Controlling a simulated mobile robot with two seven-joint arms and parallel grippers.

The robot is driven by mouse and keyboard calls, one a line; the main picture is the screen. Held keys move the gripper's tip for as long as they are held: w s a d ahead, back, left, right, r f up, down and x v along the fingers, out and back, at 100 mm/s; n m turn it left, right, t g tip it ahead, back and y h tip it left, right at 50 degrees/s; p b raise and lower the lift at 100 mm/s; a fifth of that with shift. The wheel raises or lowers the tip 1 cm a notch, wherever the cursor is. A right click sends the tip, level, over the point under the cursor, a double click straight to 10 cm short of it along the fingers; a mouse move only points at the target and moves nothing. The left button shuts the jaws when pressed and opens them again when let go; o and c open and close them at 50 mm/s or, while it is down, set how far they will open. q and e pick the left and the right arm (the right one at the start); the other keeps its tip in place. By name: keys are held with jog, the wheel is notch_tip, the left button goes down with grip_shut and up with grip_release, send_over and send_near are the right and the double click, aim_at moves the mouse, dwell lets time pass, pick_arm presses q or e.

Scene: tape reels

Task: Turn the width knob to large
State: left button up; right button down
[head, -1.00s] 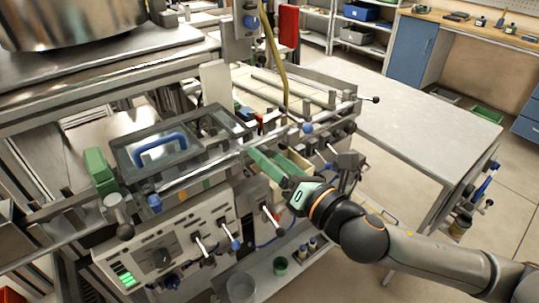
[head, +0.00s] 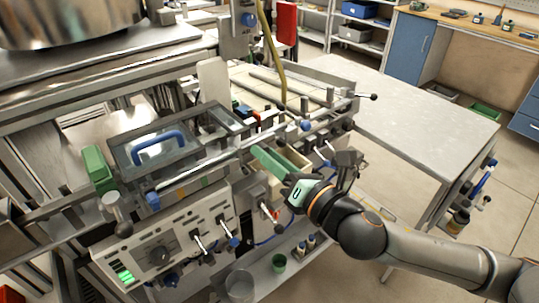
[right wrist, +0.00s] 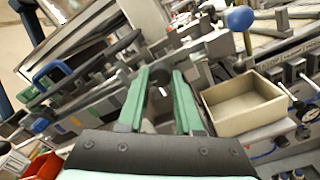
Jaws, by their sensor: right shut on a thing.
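My right gripper (head: 262,156) reaches in from the right to the front rail of the machine. Its green fingers point up and left in the head view and hide what lies between them there. In the right wrist view the two green fingers (right wrist: 160,76) stand a little apart, closed on a small dark knob (right wrist: 161,92) with a pale end. The knob's marks and setting cannot be read. I cannot tell from its look alone that it is the width knob. My left gripper is not in view.
A beige open tray (right wrist: 242,102) sits close beside the fingers. A clear lid with a blue handle (head: 158,146) lies left of them. A control panel (head: 180,232) with levers is below. A blue ball knob (right wrist: 240,18) stands nearby. The grey table (head: 420,125) is bare.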

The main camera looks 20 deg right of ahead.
jog(key=m+p, duration=0.6)
jog(key=m, duration=2.9)
jog(key=shift+m, duration=0.4)
dwell(0.4)
